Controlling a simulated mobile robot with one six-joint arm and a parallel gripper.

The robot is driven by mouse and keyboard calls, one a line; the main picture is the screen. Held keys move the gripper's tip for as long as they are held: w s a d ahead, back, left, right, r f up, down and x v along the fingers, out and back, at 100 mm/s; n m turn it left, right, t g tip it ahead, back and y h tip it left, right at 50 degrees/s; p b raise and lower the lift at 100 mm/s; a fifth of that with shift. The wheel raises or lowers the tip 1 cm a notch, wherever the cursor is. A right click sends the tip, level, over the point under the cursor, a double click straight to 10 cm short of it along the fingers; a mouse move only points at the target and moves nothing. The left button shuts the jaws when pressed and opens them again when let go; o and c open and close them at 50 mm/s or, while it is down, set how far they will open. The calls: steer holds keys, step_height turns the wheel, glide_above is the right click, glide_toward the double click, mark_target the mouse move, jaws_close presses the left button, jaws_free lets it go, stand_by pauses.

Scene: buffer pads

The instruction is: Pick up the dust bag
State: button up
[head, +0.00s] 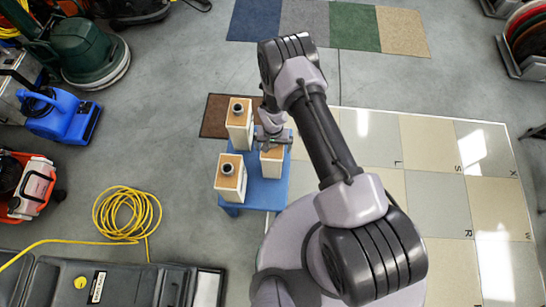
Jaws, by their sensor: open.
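Three similar cream box-shaped items with brown tops, which look like dust bags, stand on a small blue table (262,195). One dust bag (239,122) is at the back left and one (229,180) at the front left; each has a dark round collar on top. The third dust bag (271,167) is at the right, its top partly hidden by my gripper. My gripper (273,141) is open, directly over or at this right one. I cannot tell whether the fingers touch it or straddle a collar.
A brown mat (214,116) lies behind the table. A coiled yellow cord (127,214), a blue blower (62,117) and a green floor machine (85,50) are at the left. A tiled panel (430,190) covers the floor at the right. Carpet samples (305,22) lie at the back.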

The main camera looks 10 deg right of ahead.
steer(key=c, duration=1.8)
